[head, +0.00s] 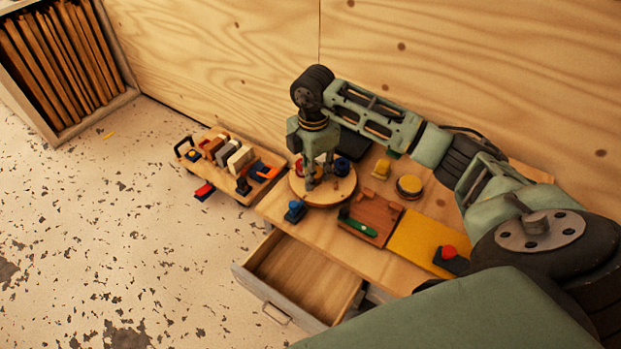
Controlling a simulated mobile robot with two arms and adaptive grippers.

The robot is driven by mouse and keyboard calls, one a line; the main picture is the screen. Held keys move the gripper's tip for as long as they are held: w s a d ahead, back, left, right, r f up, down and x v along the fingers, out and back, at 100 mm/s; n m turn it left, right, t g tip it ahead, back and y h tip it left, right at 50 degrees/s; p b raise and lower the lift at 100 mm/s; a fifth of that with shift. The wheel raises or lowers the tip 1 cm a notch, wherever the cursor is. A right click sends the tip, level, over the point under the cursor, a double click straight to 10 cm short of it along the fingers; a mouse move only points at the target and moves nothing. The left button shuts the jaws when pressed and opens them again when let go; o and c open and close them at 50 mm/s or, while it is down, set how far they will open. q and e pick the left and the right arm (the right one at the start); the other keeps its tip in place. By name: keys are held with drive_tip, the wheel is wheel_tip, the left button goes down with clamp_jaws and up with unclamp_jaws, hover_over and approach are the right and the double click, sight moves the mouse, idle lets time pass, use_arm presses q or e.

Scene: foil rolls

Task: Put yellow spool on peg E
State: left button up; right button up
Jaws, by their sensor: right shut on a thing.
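My right gripper (317,179) reaches down over a round wooden board (337,196). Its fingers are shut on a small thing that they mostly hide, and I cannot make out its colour. A dark blue spool (342,167) sits on the board just right of the fingers, and a red and purple one (298,169) just left. A small yellow piece (381,169) and a yellow and dark round piece (410,187) are on the table right of the board. I cannot tell which is the yellow spool. Peg letters are too small to read. My left gripper is out of view.
The wooden table (440,208) also bears a brown tray (370,217) with a green piece, a yellow mat (420,238) and a blue piece (295,211). An open drawer (300,275) juts out in front. A low rack (238,165) of coloured blocks stands left.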

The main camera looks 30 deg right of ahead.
drive_tip(key=shift+w+f, duration=0.35)
drive_tip(key=shift+w, duration=0.2)
wheel_tip(320, 180, down, 4)
drive_tip(key=shift+r+p, duration=0.1)
drive_tip(key=shift+p, duration=0.2)
drive_tip(key=shift+f, duration=0.2)
drive_tip(key=o, duration=0.8)
drive_tip(key=shift+r, duration=0.2)
wheel_tip(320, 180, up, 12)
drive_tip(key=shift+f+b, duration=0.1)
drive_tip(key=shift+b, duration=0.25)
drive_tip(key=shift+s, duration=0.1)
